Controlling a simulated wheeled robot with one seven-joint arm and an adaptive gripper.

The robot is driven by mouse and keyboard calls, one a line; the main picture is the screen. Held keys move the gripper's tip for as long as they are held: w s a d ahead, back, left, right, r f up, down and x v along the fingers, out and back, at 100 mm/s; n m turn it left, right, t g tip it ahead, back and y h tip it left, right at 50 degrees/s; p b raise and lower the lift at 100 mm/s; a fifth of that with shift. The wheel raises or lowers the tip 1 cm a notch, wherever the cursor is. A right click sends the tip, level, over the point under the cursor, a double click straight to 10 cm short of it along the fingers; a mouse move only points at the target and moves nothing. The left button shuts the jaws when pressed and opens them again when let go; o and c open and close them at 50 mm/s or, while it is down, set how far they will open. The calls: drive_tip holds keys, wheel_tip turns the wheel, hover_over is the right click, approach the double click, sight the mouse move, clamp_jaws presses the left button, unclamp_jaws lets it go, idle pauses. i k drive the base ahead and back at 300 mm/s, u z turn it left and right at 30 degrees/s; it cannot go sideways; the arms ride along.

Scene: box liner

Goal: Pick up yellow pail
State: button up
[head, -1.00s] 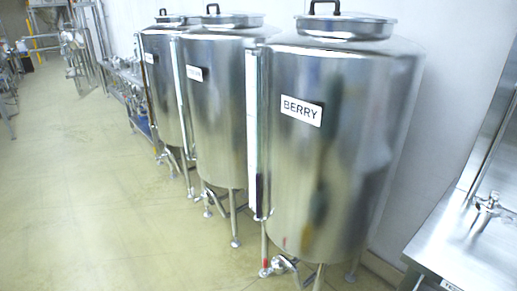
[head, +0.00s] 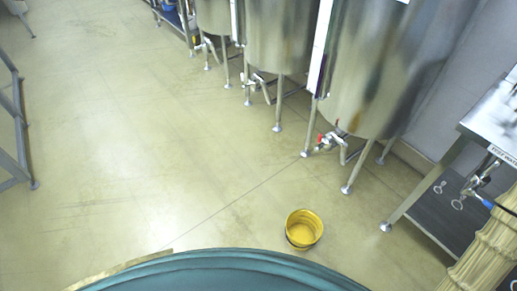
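A yellow pail (head: 303,230) stands upright on the floor in the lower middle of the head view. Its open top faces up, and its inside is yellow. A dark band shows on its outside at the left. It is in front of the nearest steel tank and left of the steel bench. My gripper is not in view, and nothing is seen touching the pail.
Steel tanks (head: 375,70) on legs with low valves (head: 325,142) line the back. A steel bench (head: 490,125) with a tap stands at right. A large teal rounded thing (head: 230,272) fills the bottom edge. A metal frame (head: 12,125) is at left. Open floor (head: 130,150) lies between.

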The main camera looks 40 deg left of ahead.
sight(304, 227)
drive_tip(key=u, duration=0.6)
drive_tip(key=k, duration=0.85)
drive_tip(key=u, duration=0.85)
drive_tip(key=i, duration=0.9)
drive_tip(key=z, duration=0.85)
